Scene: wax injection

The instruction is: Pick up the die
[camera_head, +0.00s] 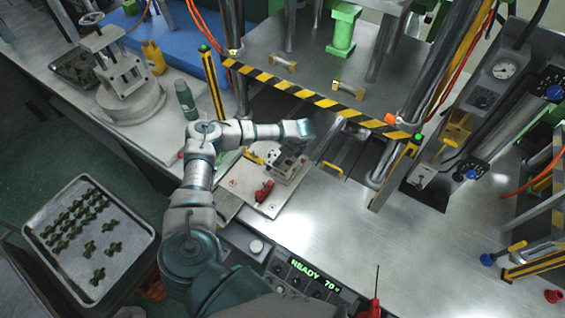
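The die looks to be the small grey metal block (286,168) on a light plate (240,182) in front of the press opening. My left arm comes up from the bottom and bends right over the plate. Its wrist end is just above and behind the block. My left gripper (293,146) seems to point down at the block's top. It is small and partly hidden by the wrist, so I cannot tell whether its fingers touch the block or are closed. My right gripper is not in view.
A yellow-black striped bar (312,98) crosses above the work spot, with posts at both ends. A red-handled part (264,191) lies on the plate. A tray (92,240) of green pieces is at lower left.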

